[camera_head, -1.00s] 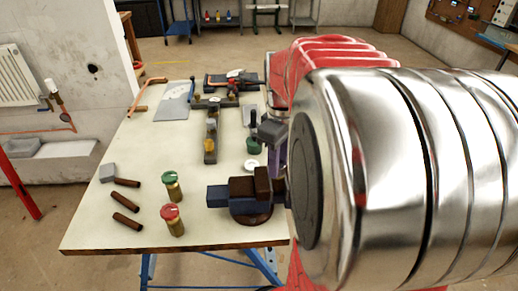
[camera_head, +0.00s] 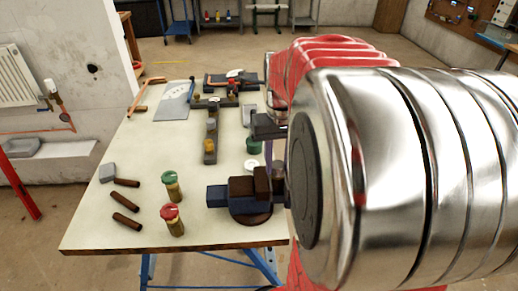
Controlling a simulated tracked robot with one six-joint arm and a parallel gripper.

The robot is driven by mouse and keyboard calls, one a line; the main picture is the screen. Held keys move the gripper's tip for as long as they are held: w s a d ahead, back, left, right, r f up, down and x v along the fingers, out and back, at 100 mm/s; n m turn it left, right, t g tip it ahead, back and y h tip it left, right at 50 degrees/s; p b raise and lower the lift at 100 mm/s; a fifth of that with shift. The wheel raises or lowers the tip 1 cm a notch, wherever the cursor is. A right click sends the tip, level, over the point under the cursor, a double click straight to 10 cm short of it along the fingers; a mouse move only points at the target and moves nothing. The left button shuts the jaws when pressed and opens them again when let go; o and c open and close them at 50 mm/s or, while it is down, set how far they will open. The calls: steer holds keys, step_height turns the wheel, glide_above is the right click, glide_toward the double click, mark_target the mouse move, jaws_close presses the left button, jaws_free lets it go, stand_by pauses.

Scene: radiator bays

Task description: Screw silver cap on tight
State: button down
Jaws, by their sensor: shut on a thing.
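My gripper (camera_head: 266,126) shows only in part as a dark grey block at the table's right side, left of my large shiny arm link. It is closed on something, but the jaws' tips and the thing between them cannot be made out. A dark pipe fitting (camera_head: 210,146) with a brass-coloured part stands left of my gripper, apart from it. A small pale, silvery spot (camera_head: 211,123) shows on its upper part; I cannot tell whether this is the silver cap. No other silver cap can be picked out.
A blue and brown vise (camera_head: 232,197) stands at the table's (camera_head: 150,235) front right. A green-capped fitting (camera_head: 172,186), a red-capped fitting (camera_head: 172,219), several brown pipe pieces (camera_head: 126,202) and a white ring (camera_head: 252,164) lie around. My arm link hides the right side.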

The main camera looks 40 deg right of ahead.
steer(key=m, duration=0.3)
steer(key=c, duration=1.5)
jaws_free()
steer(key=shift+c, duration=0.2)
